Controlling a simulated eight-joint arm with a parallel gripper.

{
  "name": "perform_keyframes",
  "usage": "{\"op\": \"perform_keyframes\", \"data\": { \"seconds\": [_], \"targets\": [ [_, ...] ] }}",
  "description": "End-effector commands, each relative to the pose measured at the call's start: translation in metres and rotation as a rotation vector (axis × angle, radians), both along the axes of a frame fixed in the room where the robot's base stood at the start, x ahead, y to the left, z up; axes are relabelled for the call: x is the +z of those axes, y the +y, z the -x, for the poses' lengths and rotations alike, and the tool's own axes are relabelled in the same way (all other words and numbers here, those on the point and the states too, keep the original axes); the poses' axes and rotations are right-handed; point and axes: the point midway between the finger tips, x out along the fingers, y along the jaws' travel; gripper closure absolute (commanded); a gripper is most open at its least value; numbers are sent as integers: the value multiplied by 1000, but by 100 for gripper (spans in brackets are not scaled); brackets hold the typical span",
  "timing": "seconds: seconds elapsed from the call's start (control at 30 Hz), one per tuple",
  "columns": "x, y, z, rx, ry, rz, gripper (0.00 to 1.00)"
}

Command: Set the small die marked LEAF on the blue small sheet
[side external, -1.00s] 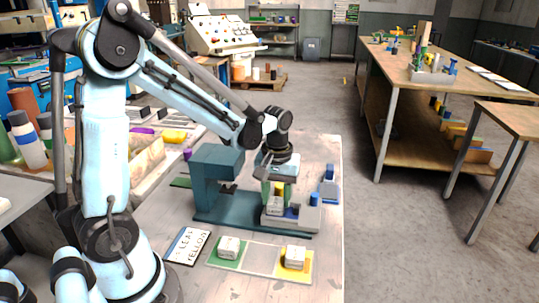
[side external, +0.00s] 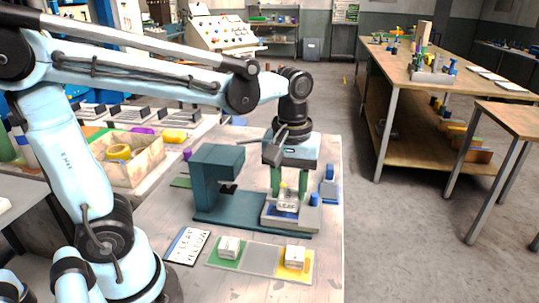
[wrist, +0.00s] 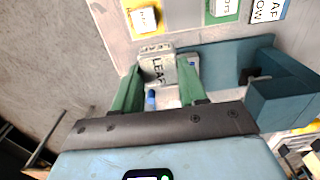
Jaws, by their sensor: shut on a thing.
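The small die marked LEAF (wrist: 157,68) is pale, with dark letters, and sits between my green fingers in the wrist view. It also shows in the side view (side external: 288,199), upright over the grey bed of a teal press. My gripper (side external: 289,188) is shut on this die and points straight down. A blue sheet (side external: 285,210) shows just below the die on the bed, partly hidden by it. I cannot tell whether the die touches the sheet.
The teal press head (side external: 216,168) stands left of my gripper. A blue-topped knob (side external: 314,198) is close on the right. In front lies a mat with dies on its green pad (side external: 222,262) and yellow pad (side external: 305,268); its grey middle (side external: 261,260) is bare. A lettered card (side external: 187,246) lies beside it.

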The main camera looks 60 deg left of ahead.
Motion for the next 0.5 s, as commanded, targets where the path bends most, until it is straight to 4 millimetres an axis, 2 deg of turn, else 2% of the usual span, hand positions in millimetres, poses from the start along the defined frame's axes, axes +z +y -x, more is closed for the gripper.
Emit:
{"op": "perform_keyframes", "data": {
  "seconds": [0.13,0.27,0.37,0.5],
  "targets": [
    [11,-13,4,-2,-1,1,97],
    [11,-12,3,3,-1,1,97],
    [3,1,-2,7,-1,1,97],
    [-15,28,-12,9,-1,1,97]
  ]
}}
